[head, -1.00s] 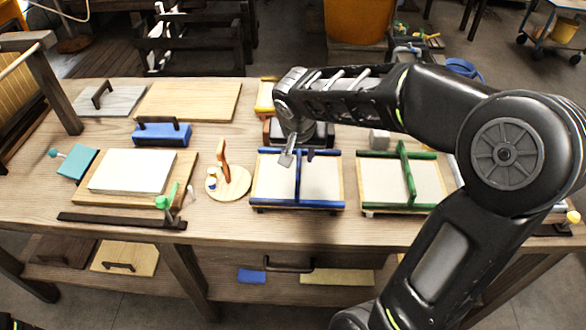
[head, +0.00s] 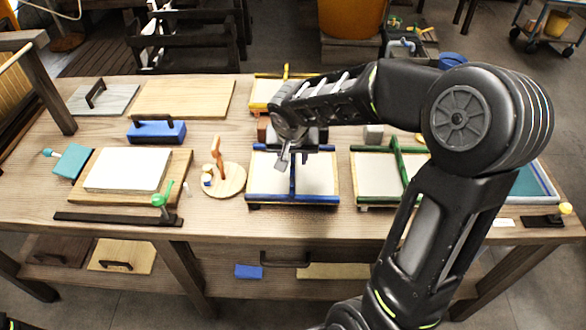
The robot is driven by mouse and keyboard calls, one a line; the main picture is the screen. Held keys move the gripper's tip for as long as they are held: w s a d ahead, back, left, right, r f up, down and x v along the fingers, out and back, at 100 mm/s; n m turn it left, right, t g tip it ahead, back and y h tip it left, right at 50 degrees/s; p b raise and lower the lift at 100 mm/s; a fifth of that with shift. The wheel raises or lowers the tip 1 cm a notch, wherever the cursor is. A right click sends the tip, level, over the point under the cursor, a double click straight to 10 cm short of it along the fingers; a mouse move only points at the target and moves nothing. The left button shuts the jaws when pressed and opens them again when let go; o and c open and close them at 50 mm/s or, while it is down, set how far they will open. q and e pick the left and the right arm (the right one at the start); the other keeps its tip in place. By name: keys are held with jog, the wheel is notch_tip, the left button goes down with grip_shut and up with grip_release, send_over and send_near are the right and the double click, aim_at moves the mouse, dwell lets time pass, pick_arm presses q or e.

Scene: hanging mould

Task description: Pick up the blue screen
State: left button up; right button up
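The blue screen (head: 265,172) lies flat on the workbench at its middle. It has pale mesh panels, blue front and back edges, and an upright blue bar across its centre. My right gripper (head: 292,158) reaches down over the back part of this bar from above. Its fingers look apart, one on each side of the bar, and I see no clear grip. The arm hides part of the screen's back edge. My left gripper is not in view.
A green-edged screen (head: 375,178) lies close on the right, partly behind my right arm. A yellow-edged screen (head: 264,92) is behind. A round wooden stand (head: 231,181) with an upright handle sits close on the left. A blue block (head: 157,133) stands farther left.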

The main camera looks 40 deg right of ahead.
aim_at(293, 158)
jog(key=shift+x, duration=1.6)
grip_shut()
jog(key=shift+r, duration=0.1)
